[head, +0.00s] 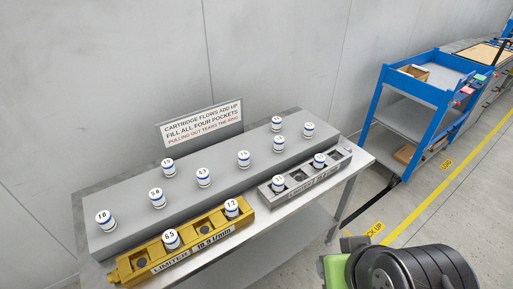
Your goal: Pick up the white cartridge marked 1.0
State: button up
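A white cartridge with a blue band (105,222) stands upright at the left end of the grey raised shelf (125,237). Its top label looks like 1.0, though the print is small. Several similar white cartridges stand on the same shelf, such as one that looks like 0.8 (157,201); some labels are too small to read. My arm shows only as black and green links at the bottom right, well to the right of the cartridges. My gripper's fingers are not in view.
In front, a yellow holder (148,259) carries two cartridges (172,243) (232,211) and has open pockets. A grey holder (301,192) to its right carries two more. A sign (203,122) stands behind the shelf. A blue cart (437,95) is at the right.

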aim_at(104, 218)
jog(key=u, duration=1.75)
jog(key=i+u, duration=0.3)
jog(key=u, duration=0.2)
jog(key=i+l+u, duration=0.1)
jog(key=i+u, duration=0.25)
jog(key=u, duration=0.15)
jog(key=i+l+u, duration=0.25)
jog(key=u, duration=0.25)
